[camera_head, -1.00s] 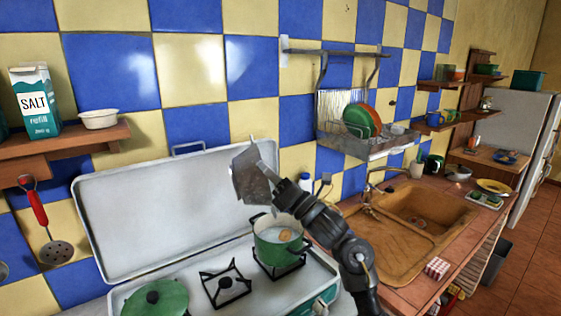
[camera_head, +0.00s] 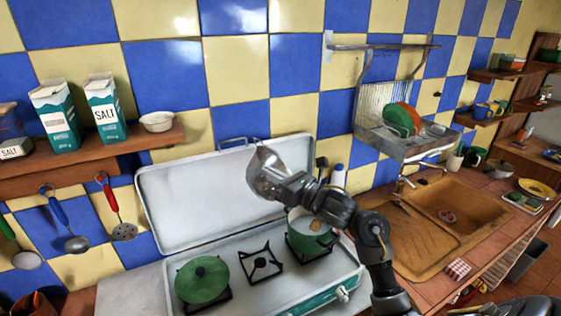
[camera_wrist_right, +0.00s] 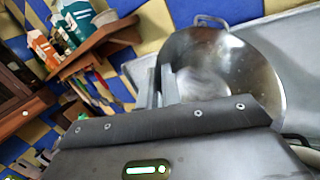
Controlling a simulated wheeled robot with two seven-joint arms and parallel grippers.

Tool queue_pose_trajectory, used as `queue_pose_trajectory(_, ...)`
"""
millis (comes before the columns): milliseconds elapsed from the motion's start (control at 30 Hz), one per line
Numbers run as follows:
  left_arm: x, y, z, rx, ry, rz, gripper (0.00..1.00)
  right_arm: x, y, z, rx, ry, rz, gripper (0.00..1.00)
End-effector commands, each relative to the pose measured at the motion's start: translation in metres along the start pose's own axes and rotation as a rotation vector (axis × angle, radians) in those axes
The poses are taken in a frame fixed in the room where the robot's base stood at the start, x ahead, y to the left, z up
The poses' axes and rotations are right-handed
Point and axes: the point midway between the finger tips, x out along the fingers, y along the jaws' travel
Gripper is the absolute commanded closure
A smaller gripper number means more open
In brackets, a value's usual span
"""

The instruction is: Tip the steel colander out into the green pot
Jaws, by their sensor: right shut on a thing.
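The steel colander (camera_head: 266,168) is in the air above the stove in the head view, steeply tilted. It shows larger in the wrist view as a shiny round bowl (camera_wrist_right: 235,75) with a loop handle. My right gripper (camera_head: 283,186) is shut on its edge; the fingers show in the wrist view (camera_wrist_right: 160,88). The green pot (camera_head: 306,244) stands on the stove's right burner, below and right of the colander, partly behind my right arm. Pale liquid and a brownish piece (camera_head: 315,225) show inside it. I cannot tell whether the colander holds anything. My left gripper is out of view.
A lidded green pan (camera_head: 202,279) stands on the left burner; the middle burner (camera_head: 260,263) is bare. The raised stove lid (camera_head: 190,205) stands behind the colander. A shelf (camera_head: 110,150) with salt cartons is at left. The sink (camera_head: 455,210) is at right.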

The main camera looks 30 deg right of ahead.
Motion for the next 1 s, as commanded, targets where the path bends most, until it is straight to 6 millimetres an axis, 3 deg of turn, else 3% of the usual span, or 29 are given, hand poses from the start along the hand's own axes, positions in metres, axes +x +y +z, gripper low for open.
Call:
queue_pose_trajectory(433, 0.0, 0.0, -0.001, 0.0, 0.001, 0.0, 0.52, 0.032, 0.025, -0.037, -0.337, 0.351, -0.031, 1.0)
queue_pose_trajectory(700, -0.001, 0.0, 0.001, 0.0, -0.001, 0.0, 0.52, 0.034, 0.025, -0.067, -0.496, 0.527, -0.048, 1.0)
queue_pose_trajectory(1000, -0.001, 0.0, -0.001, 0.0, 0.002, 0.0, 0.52, 0.035, 0.025, -0.082, -0.571, 0.611, -0.055, 1.0)
